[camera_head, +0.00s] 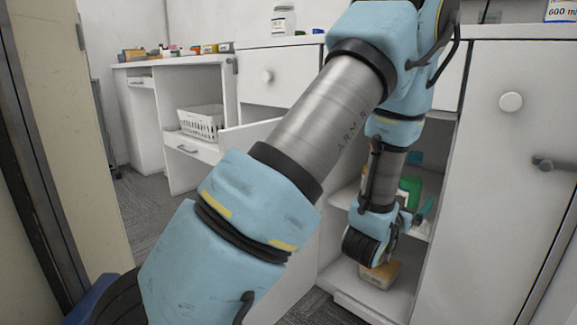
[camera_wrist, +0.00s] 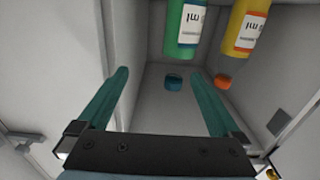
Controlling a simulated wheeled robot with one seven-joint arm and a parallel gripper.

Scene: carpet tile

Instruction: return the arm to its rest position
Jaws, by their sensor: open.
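My arm (camera_head: 320,125) rises from the lower left, bends at the top and drops down in front of an open cabinet (camera_head: 340,200). My gripper (camera_wrist: 159,74) is open in the wrist view, with its two teal fingers wide apart and nothing between them. A green bottle (camera_wrist: 184,30) and a yellow bottle (camera_wrist: 244,30) with white labels show beyond the fingertips. In the head view my arm hides much of the cabinet's inside and most of my gripper.
A tan block or box (camera_head: 380,274) sits low in the cabinet, just under my wrist. A closed white door (camera_head: 508,170) is on the right. A white basket (camera_head: 200,122) stands in the desk at the left. Clear carpet (camera_head: 165,225) lies at the left, beside a door frame.

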